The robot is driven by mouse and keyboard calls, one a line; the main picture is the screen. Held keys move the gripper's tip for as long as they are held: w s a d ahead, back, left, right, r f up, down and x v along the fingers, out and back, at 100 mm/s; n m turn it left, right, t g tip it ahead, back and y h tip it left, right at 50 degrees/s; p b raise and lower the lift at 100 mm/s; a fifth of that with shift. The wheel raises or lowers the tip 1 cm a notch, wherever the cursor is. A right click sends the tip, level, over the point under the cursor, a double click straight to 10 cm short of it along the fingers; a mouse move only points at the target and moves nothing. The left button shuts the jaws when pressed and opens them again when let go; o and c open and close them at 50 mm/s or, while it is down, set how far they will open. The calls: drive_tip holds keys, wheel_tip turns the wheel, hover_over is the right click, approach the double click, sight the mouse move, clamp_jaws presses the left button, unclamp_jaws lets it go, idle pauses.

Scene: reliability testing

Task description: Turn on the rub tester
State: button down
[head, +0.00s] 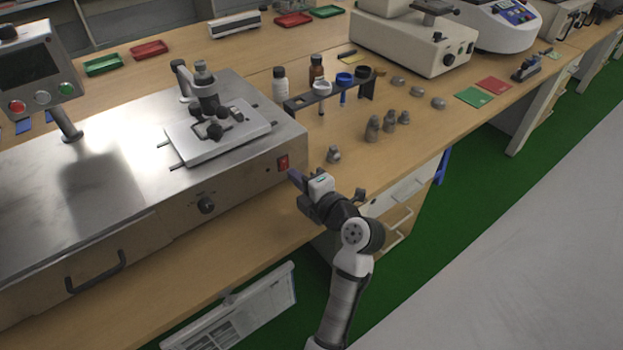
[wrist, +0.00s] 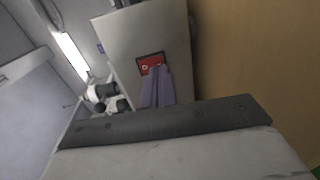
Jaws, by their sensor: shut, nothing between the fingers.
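The rub tester (head: 130,170) is a wide metal-topped machine at the left of the bench in the head view. Its red power switch (head: 283,161) sits on the front panel near the right end, and shows in the wrist view (wrist: 151,64) in a dark frame. My gripper (head: 293,176) is shut and empty, with its fingertips just in front of and below the switch. In the wrist view the closed purple-grey fingers (wrist: 158,85) point at the switch and overlap its lower edge. I cannot tell whether they touch it.
Small grey weights (head: 373,128) stand on the bench to the right, one near my gripper. A dark rack with bottles (head: 325,92) is behind. The aisle floor at right is clear.

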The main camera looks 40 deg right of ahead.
drive_tip(key=shift+w+f, duration=0.1)
drive_tip(key=shift+w, duration=0.75)
